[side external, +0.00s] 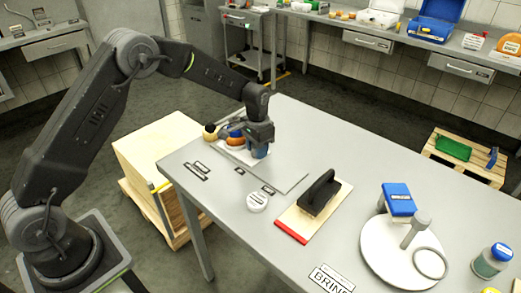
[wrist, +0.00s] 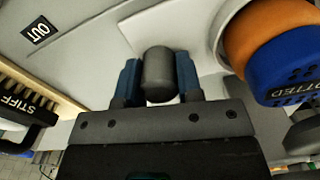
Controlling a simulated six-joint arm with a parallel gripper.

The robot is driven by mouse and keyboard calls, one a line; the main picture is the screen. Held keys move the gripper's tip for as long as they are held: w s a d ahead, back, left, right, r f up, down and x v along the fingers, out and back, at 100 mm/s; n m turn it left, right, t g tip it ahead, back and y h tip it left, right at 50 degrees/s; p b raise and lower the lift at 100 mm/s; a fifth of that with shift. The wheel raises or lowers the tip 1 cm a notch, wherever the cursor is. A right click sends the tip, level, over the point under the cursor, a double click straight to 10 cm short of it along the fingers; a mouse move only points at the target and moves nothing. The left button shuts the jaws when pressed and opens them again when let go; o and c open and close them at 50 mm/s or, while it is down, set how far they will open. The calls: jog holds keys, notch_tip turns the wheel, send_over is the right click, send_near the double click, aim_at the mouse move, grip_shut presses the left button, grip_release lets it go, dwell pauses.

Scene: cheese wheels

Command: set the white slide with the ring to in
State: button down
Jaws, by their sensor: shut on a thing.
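A black OUT label (wrist: 39,30) lies at the upper left of the wrist view. In the side view my gripper hides the knob and most of what lies under it.
An orange and blue wheel (wrist: 275,45) is close to the right of my gripper in the wrist view. A stiff brush (side external: 319,193) lies on a red-edged board. A white round stand (side external: 380,250) with a loose-looking ring (side external: 431,263) is at the right. Small labels (side external: 195,172) lie near the left edge.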

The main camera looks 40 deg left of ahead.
jog(key=c, duration=0.8)
grip_release()
jog(key=shift+a, duration=0.25)
jog(key=shift+r, duration=0.1)
notch_tip(320, 180, up, 14)
jog(key=shift+f, duration=0.15)
jog(key=s+d+r+n+t, duration=0.1)
jog(key=s+d+r+t, duration=0.15)
jog(key=s+r, duration=1.1)
jog(key=s+f+t, duration=0.1)
jog(key=s, duration=0.5)
jog(key=s+f+t, duration=0.1)
jog(key=s+f, duration=0.1)
jog(key=s, duration=0.4)
jog(key=s+f+n+t, duration=0.1)
jog(key=s, duration=0.5)
jog(key=shift+s+f, duration=0.25)
jog(key=shift+f, duration=0.15)
